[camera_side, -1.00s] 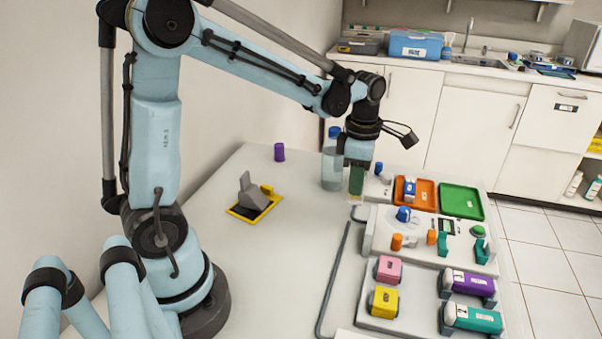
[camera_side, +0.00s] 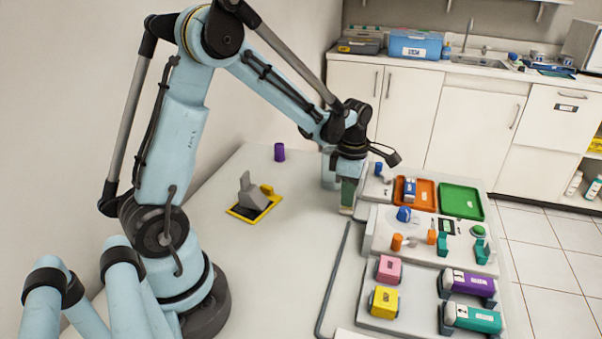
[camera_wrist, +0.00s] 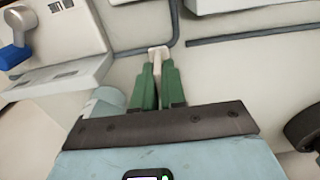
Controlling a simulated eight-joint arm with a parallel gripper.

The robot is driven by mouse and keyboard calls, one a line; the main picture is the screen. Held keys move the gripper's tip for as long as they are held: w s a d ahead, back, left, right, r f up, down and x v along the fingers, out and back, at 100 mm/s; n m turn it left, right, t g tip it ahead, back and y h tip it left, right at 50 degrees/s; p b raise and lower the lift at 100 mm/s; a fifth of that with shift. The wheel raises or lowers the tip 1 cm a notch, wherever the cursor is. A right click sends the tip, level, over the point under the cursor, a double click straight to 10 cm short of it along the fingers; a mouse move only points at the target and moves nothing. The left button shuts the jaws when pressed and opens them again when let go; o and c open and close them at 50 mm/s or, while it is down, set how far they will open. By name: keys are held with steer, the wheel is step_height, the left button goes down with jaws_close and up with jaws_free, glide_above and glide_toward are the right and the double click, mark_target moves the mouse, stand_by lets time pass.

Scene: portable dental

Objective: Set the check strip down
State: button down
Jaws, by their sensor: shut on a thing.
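My gripper (camera_side: 348,194) points down over the white table, left of the long device unit. Its green fingers also show in the wrist view (camera_wrist: 158,80). They are shut on the check strip (camera_wrist: 158,53), a small pale, whitish piece that sticks out past the fingertips. In the side view only the strip's lower end (camera_side: 346,210) shows, close to the tabletop. I cannot tell whether it touches the table.
A device unit (camera_side: 375,240) with knobs, an orange tray (camera_side: 427,187) and a green tray (camera_side: 461,186) are to the right. A grey tube (camera_side: 334,285) runs along the table.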

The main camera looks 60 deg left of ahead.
steer(key=shift+f, duration=0.1)
steer(key=c, duration=1.7)
jaws_free()
steer(key=o, duration=0.5)
step_height(320, 180, up, 12)
steer(key=s+d+m+t, duration=0.3)
steer(key=s+d+m, duration=0.1)
steer(key=m, duration=0.9)
steer(key=s+d+m+t, duration=0.4)
steer(key=s+d+m, duration=0.1)
steer(key=m, duration=0.9)
steer(key=shift+s+f, duration=0.4)
steer(key=shift+s, duration=0.25)
